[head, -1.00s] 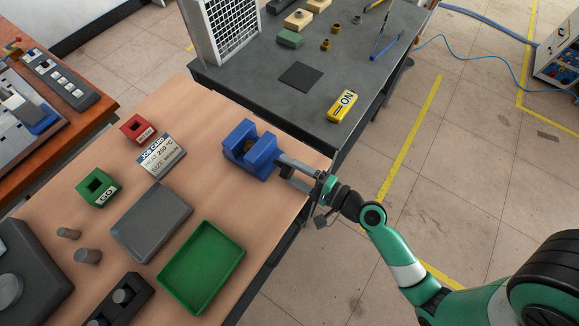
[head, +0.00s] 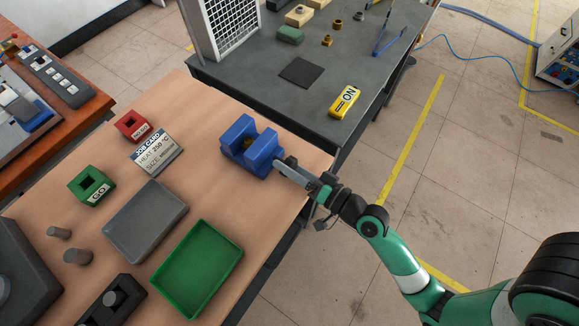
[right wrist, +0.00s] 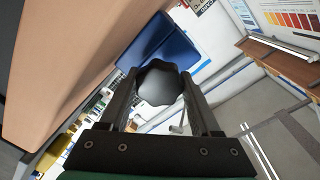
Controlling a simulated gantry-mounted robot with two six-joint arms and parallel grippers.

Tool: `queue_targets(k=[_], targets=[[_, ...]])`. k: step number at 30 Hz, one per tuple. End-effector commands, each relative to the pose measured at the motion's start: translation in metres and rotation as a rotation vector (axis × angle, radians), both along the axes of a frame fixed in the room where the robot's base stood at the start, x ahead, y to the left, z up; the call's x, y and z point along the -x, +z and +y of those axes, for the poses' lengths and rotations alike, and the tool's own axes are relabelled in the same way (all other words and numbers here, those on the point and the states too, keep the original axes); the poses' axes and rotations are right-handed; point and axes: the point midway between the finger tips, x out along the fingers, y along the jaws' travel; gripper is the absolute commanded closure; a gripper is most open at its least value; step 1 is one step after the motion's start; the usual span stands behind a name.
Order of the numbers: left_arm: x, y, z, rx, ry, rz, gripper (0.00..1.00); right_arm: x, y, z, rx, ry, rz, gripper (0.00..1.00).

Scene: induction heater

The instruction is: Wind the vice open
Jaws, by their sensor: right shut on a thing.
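The blue vice (head: 250,147) stands on the wooden bench near its right edge, with a small brownish piece (head: 247,143) between its jaws. The vice also shows in the right wrist view (right wrist: 160,45). My right gripper (head: 281,163) reaches the vice's right-hand side from the right. In the right wrist view, its two fingers are shut on the dark lobed knob (right wrist: 160,84) of the vice, one finger on each side. In the head view the knob is hidden by the gripper. My left gripper is not in view.
A green tray (head: 238,250) and a grey tray (head: 112,225) lie on the bench in front of the vice. A job card (head: 156,150), a red block (head: 130,122) and a green GO block (head: 78,181) stand left. A grey table (head: 300,45) with a yellow ON box (head: 345,101) is behind.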

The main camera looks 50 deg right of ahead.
Motion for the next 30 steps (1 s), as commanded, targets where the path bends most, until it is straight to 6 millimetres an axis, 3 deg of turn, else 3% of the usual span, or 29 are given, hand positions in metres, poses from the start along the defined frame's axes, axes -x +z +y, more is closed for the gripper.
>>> queue_targets(k=[12,30], targets=[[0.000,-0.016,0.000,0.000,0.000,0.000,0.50,0.000,-0.005,0.000,0.288,0.001,-0.010,0.92],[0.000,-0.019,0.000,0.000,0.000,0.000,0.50,0.000,-0.004,0.000,0.372,0.001,-0.014,0.92]])
